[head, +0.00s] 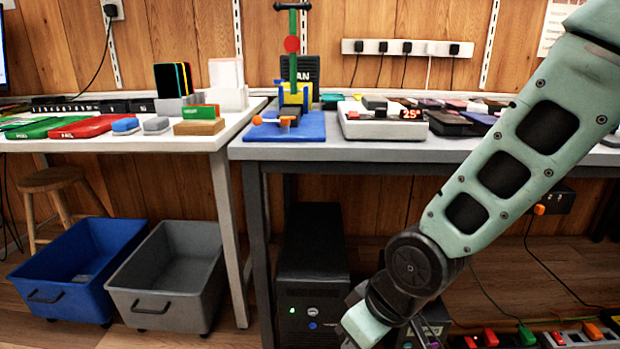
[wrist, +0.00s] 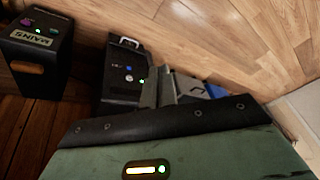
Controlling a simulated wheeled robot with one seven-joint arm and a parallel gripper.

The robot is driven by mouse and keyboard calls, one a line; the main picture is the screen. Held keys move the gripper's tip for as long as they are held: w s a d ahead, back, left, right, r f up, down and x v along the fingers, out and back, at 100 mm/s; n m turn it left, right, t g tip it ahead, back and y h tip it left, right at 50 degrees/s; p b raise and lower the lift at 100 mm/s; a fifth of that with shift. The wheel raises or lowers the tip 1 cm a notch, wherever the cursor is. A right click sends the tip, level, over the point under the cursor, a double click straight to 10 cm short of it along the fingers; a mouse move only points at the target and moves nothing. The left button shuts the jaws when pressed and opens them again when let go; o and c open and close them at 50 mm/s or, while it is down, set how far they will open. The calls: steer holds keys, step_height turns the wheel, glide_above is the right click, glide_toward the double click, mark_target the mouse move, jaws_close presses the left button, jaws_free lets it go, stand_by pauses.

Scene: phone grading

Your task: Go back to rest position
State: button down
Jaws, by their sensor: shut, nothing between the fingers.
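My gripper (head: 364,324) hangs low at the bottom of the head view, below the front edge of the dark-legged bench. My arm comes down to it from the upper right. In the wrist view my gripper's fingers (wrist: 167,90) show just past its green body, shut with nothing between them. The head view does not show the fingertips clearly. No object is held.
The dark-legged bench (head: 400,152) carries a test stand (head: 293,75) and a scale (head: 383,122). A black computer tower (head: 312,262) stands beneath it. Blue (head: 55,285) and grey (head: 160,310) bins are left. The mains box (wrist: 35,45) shows in the wrist view.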

steer(key=s+d+r+g+h+p, duration=0.25)
steer(key=s+d+r, duration=0.45)
steer(key=s+r, duration=0.5)
step_height(320, 180, up, 37)
steer(key=p, duration=3.8)
steer(key=shift+s+d+m, duration=0.15)
steer(key=shift+s+m, duration=0.05)
steer(key=shift+m, duration=0.2)
steer(key=shift+d+f+t, duration=0.1)
steer(key=shift+t, duration=0.15)
